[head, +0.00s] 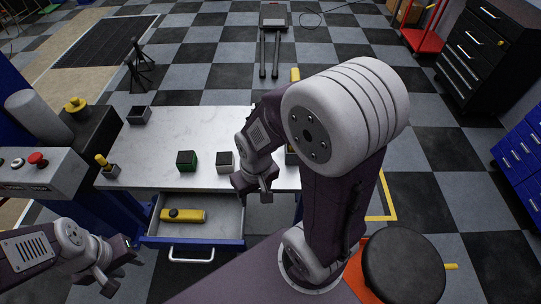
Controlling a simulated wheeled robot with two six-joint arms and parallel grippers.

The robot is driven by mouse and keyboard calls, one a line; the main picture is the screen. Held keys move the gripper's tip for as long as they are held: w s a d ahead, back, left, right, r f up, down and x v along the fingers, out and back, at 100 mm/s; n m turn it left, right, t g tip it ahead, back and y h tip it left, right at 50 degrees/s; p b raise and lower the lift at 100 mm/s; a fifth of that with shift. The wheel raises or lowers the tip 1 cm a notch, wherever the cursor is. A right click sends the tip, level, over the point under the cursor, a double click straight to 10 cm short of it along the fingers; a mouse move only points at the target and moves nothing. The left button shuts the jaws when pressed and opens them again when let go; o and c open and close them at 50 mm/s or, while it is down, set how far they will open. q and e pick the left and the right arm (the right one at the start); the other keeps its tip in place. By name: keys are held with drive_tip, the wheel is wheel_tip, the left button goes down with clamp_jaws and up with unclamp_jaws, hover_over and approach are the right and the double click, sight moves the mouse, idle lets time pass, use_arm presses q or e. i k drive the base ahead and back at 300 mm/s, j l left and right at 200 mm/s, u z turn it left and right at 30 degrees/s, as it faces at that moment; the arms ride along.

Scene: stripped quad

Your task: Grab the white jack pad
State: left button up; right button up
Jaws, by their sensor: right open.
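The white jack pad (225,161) is a small block with pale sides and a dark top. It sits on the light worktop (150,176), near its front edge and right of a green-sided pad (187,160). My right gripper (254,190) is open and empty, pointing down just right of and nearer than the white pad, by the worktop's front edge. It is apart from the pad. My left gripper (117,276) looks open and empty at the lower left, in front of the bench and well away from the pads.
An open drawer (191,248) under the worktop holds a yellow tool (184,215). A grey pad (139,115) stands at the back left, and a small block with a yellow knob (105,165) at the left. My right arm hides the worktop's right part, where a yellow-sided block partly shows.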

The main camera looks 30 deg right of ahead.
sight(225, 161)
drive_tip(key=z, duration=0.65)
drive_tip(key=j+z, duration=0.3)
drive_tip(key=j, duration=0.95)
drive_tip(key=j+z, duration=0.35)
drive_tip(key=j, duration=0.9)
